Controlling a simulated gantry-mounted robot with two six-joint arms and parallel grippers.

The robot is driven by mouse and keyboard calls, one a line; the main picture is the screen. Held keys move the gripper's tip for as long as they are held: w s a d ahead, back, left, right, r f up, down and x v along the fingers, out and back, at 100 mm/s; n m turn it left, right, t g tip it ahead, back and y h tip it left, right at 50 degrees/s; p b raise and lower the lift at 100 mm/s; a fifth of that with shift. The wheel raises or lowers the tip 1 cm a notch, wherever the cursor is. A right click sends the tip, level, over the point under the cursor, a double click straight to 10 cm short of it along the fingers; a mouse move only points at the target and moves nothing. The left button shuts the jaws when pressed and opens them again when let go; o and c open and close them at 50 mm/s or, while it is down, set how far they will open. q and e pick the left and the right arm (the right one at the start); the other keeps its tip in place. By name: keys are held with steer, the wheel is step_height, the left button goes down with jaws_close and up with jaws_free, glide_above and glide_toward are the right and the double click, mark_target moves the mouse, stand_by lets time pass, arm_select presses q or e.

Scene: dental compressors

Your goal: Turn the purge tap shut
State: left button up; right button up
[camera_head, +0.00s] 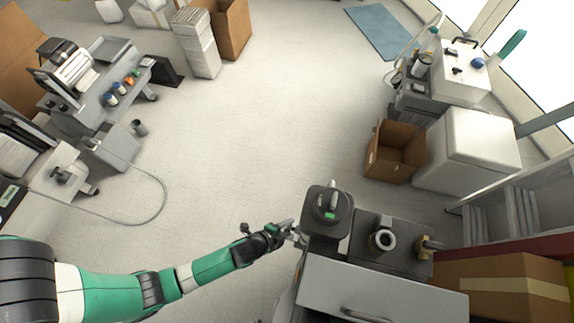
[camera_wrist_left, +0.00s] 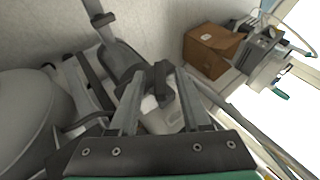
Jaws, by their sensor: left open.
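My left gripper (camera_head: 295,233) is at the left side of a dark compressor unit (camera_head: 327,212), close against it in the head view. In the left wrist view the gripper (camera_wrist_left: 160,90) is open. A dark upright piece (camera_wrist_left: 161,78), which looks like a tap lever, stands at the fingertips, with a pale body below it. I cannot tell whether the fingers touch it. In the head view the gripper and the unit's edge hide this spot. A brass fitting (camera_head: 428,247) is at the right of the unit's top. My right gripper is not in view.
A grey drawer cabinet (camera_head: 375,295) is in front of the unit, with a ring-shaped fitting (camera_head: 384,240) behind it. An open cardboard box (camera_head: 395,152) and a white cabinet (camera_head: 468,150) stand beyond. The floor (camera_head: 230,150) at the middle is clear.

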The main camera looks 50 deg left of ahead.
arm_select(q)
steer(key=shift+c, duration=0.3)
jaws_close()
steer(key=shift+s+t+y, duration=0.1)
steer(key=shift+t+y, duration=0.2)
steer(key=shift+t, duration=0.1)
steer(key=shift+d+f+m+t+b, duration=0.15)
steer(key=shift+m+t+b, duration=0.15)
steer(key=shift+t, duration=0.3)
steer(key=shift+s+f+m+t+y, duration=0.15)
steer(key=shift+m+t+y, duration=0.35)
steer(key=shift+t+y, duration=0.9)
steer(key=shift+t, duration=0.6)
